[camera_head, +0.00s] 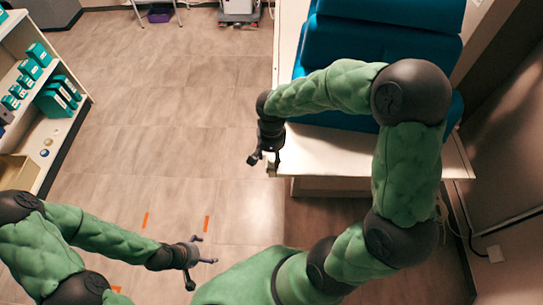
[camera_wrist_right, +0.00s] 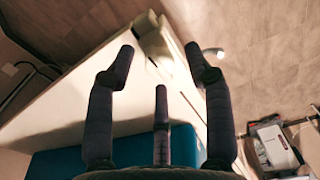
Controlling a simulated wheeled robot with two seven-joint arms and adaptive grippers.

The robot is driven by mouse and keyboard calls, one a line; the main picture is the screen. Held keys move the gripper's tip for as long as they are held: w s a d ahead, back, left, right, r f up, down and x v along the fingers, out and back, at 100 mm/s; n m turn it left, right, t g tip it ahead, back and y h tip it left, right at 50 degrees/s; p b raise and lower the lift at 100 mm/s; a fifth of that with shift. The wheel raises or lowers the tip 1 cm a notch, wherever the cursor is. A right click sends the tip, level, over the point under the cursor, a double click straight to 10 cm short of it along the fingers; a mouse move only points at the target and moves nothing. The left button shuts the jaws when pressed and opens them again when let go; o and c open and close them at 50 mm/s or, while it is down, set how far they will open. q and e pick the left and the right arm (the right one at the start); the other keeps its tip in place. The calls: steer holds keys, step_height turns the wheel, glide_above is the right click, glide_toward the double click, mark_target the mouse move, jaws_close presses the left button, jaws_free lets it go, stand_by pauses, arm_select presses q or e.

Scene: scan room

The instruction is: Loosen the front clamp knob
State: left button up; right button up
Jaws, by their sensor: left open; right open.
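A pale clamp-like block (camera_wrist_right: 154,38) sits at the edge of the white table top in the right wrist view. A small light round piece (camera_wrist_right: 212,52) shows just beyond one fingertip; I cannot tell for sure if it is the clamp knob. In the head view a small block (camera_head: 271,169) shows at the table's near left corner. My right gripper (camera_head: 264,161) is open and empty at that corner, and its spread fingers show in the wrist view (camera_wrist_right: 160,55). My left gripper (camera_head: 204,262) is open and empty, low over the floor at lower left, away from the table.
The white table (camera_head: 336,152) carries a blue cushion (camera_head: 380,60). A shelf (camera_head: 62,125) with teal boxes (camera_head: 58,98) stands at left. Orange floor marks (camera_head: 207,223) lie near my left gripper. The floor between shelf and table is clear. A wall runs along the right.

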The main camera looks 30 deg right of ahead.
steer(key=shift+f, duration=0.25)
jaws_close()
